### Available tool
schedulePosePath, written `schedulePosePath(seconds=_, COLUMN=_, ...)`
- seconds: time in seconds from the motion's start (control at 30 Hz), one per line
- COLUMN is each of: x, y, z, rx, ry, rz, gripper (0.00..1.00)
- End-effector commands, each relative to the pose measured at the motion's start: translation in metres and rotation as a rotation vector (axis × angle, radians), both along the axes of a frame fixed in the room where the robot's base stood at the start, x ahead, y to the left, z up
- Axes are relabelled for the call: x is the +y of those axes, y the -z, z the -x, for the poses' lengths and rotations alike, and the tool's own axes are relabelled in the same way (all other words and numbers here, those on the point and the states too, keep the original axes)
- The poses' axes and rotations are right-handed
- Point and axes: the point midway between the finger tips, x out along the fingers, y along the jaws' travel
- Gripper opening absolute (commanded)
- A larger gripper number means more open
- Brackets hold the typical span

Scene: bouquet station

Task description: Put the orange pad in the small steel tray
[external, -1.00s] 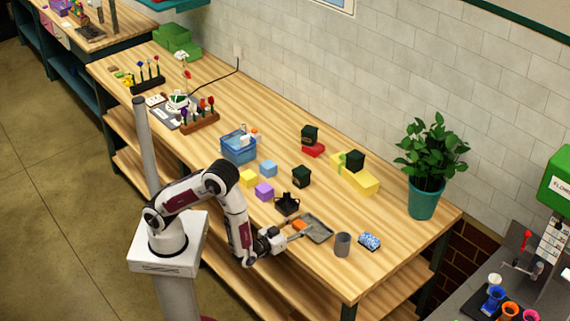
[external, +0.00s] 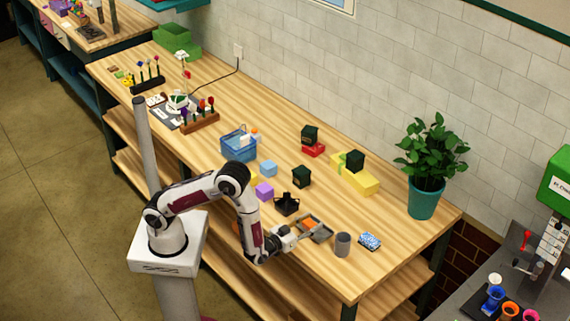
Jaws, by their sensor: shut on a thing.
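The orange pad (external: 309,223) is a small flat orange piece, seen over the left part of the small steel tray (external: 327,236). The tray is a shallow grey tray near the front right of the wooden table. My gripper (external: 313,232) reaches over the tray from the left, with its fingers shut on the orange pad. The fingers and the pad's small size hide the grip itself. I cannot tell whether the pad touches the tray floor or is held just above it.
A grey cup (external: 343,245) and a blue-and-white sponge-like block (external: 370,241) stand right of the tray. A black holder (external: 286,204) is behind-left. A purple block (external: 264,190), a blue block (external: 268,169) and a blue bin (external: 238,147) stand farther left. The table's front edge is close.

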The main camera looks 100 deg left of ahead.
Motion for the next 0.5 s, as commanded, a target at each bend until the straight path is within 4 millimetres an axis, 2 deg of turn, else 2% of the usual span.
schedulePosePath(seconds=0.2, x=0.011, y=0.014, z=-0.011, rx=0.0, ry=-0.001, rz=0.0, gripper=0.22)
schedulePosePath(seconds=0.5, x=0.013, y=0.016, z=-0.013, rx=-0.001, ry=0.0, rz=0.001, gripper=0.22)
